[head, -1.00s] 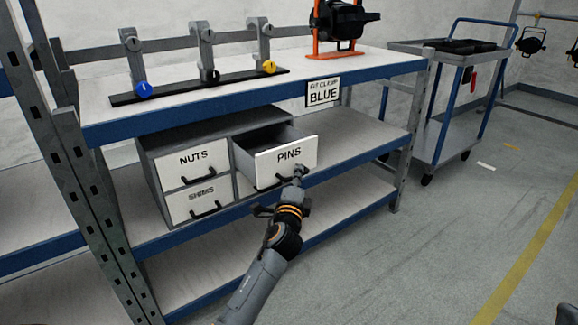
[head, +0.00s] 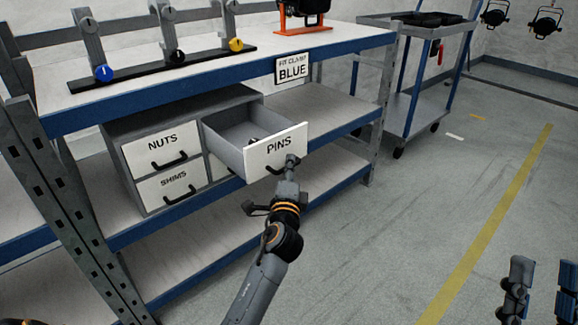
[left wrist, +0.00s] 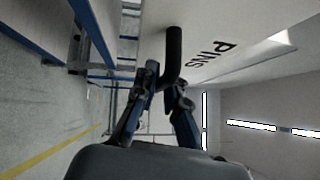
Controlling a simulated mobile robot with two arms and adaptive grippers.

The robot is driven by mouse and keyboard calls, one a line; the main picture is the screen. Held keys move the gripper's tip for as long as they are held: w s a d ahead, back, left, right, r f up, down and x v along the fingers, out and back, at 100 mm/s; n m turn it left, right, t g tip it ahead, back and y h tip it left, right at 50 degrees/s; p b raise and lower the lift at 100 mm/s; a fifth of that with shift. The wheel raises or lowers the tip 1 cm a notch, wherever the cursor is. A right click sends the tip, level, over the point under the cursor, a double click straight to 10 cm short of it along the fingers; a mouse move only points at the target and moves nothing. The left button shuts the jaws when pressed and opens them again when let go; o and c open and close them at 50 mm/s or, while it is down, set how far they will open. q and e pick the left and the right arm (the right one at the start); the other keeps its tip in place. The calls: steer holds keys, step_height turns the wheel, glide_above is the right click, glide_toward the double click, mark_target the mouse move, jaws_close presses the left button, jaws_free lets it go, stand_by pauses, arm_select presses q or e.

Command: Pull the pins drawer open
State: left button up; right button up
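The pins drawer (head: 262,158) is the upper right drawer of a grey cabinet (head: 118,165) on the bench's middle shelf. It stands well out from the cabinet, with its inside showing and a small dark thing in it. My left gripper (head: 289,164) is at the right part of the drawer's black handle. In the left wrist view the handle (left wrist: 173,58) runs between the fingertips (left wrist: 163,88), which are closed around its end beside the PINS label. My right gripper (head: 540,290) shows at the lower right, its two fingers apart with nothing between them.
The bench top (head: 200,75) holds a clamp rack and an orange-framed lamp. A trolley (head: 410,105) stands to the right. The floor in front is clear.

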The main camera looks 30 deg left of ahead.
arm_select(q)
steer(key=shift+o, duration=0.3)
steer(key=v, duration=1.2)
steer(key=shift+f, duration=0.1)
